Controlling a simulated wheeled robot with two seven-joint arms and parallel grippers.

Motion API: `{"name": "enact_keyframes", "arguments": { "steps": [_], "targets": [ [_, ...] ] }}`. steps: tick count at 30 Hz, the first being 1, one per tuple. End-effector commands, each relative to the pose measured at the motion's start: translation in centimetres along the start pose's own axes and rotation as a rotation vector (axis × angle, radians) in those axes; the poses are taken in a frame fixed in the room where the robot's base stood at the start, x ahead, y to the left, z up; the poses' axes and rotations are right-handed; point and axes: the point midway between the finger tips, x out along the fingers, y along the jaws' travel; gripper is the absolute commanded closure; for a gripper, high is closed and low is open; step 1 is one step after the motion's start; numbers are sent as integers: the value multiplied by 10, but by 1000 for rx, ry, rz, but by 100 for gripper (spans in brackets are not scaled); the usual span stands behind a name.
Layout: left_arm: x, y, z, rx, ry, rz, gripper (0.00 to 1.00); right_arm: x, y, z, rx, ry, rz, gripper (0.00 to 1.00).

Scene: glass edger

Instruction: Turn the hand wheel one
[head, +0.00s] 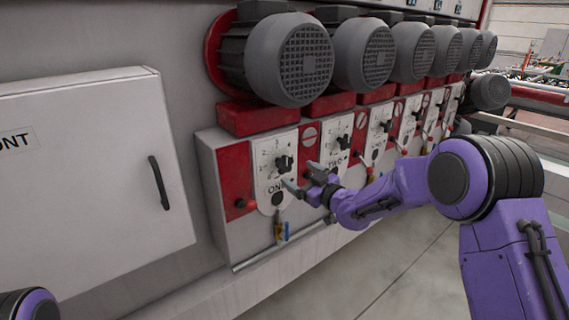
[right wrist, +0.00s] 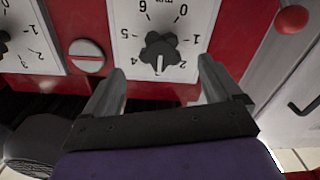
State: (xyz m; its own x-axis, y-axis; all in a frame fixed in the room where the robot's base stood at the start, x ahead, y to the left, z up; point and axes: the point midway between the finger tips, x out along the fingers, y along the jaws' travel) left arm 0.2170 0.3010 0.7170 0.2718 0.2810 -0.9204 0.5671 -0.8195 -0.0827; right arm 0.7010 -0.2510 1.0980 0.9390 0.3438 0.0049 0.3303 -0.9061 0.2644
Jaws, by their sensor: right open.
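Hand wheel one (head: 284,163) is a small black lobed knob on the white dial plate marked "ONE" (head: 268,150), at the near end of the row. It also shows in the right wrist view (right wrist: 160,50), with a white pointer mark and numbers around it, upside down. My right gripper (head: 302,176) is open in front of this plate. In the right wrist view its two fingers (right wrist: 161,68) stand on either side below the knob, apart from it, with nothing between them. My left gripper is out of view.
More dial plates, such as "TWO" (head: 337,145), run to the right under grey motors (head: 290,60). A red knob (head: 245,204) sits left of plate one, a slotted disc (right wrist: 87,55) beside it. A white cabinet (head: 80,190) with a black handle (head: 159,183) stands left.

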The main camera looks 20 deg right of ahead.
Motion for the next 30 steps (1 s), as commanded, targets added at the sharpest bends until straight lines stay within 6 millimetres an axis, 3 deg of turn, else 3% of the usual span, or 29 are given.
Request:
{"name": "enact_keyframes", "arguments": {
  "steps": [3, 9, 15, 22, 23, 27, 30],
  "targets": [
    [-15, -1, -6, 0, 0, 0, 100, 28, 1, -3, 1, -2, 0, 9],
    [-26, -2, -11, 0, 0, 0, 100, 66, 1, -1, 2, -3, 1, 9],
    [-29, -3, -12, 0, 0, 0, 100, 81, 0, 1, 4, -3, 1, 9],
    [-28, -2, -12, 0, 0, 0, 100, 82, 0, 2, 5, -3, 2, 9],
    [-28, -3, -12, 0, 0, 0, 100, 82, 0, 2, 5, -3, 2, 15],
    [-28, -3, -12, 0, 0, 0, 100, 82, 0, 2, 5, -3, 2, 60],
    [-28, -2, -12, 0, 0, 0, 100, 82, 0, 2, 5, -3, 2, 60]
  ]
}}
